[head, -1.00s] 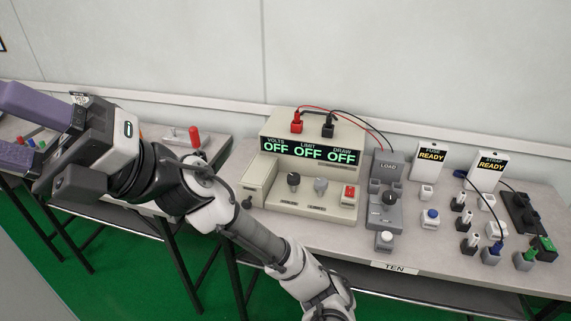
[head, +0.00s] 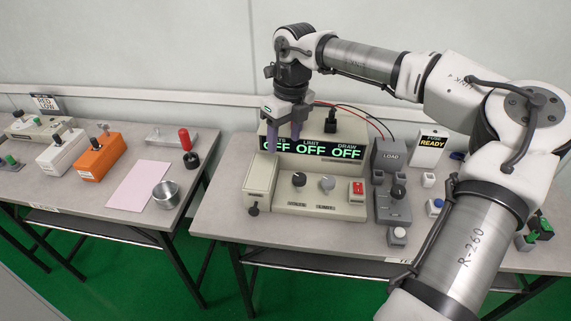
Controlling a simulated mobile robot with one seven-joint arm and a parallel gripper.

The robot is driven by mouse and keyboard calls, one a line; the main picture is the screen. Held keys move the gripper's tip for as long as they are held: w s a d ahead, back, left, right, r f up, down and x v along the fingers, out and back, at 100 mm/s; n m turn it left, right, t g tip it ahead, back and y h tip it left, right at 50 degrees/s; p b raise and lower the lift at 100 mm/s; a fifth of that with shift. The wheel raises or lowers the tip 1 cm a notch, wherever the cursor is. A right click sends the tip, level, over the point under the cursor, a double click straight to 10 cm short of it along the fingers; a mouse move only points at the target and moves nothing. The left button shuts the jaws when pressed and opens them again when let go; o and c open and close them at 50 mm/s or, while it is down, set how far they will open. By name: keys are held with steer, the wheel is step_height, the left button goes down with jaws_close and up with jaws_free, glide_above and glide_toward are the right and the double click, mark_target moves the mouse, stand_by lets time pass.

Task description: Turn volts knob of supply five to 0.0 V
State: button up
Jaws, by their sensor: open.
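A beige power supply (head: 330,205) stands on the right table. Its display (head: 313,149) reads OFF under each heading, and my fingers partly cover the left heading and reading. A black knob (head: 299,180) and a grey knob (head: 327,184) sit on its lower front panel. The small labels below them are too small to read, and I see no number five on it. My gripper (head: 284,148) is open and empty, with purple fingers pointing down in front of the display's left part, above and left of the black knob.
A red switch (head: 358,188) is right of the knobs, and a grey load unit (head: 390,185) stands beside the supply. My arm covers much of the right table. The left table holds an orange box (head: 101,158), a metal cup (head: 166,194) and a pink sheet (head: 139,186).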

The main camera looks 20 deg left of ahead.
mark_target(299, 177)
steer(key=w+d, duration=0.3)
steer(key=shift+m+t+h, duration=0.3)
steer(key=shift+h, duration=0.1)
steer(key=f+p, duration=0.1)
steer(key=f, duration=0.7)
steer(key=f+p, duration=0.1)
steer(key=f, duration=0.4)
steer(key=shift+s+p, duration=0.3)
steer(key=c, duration=1)
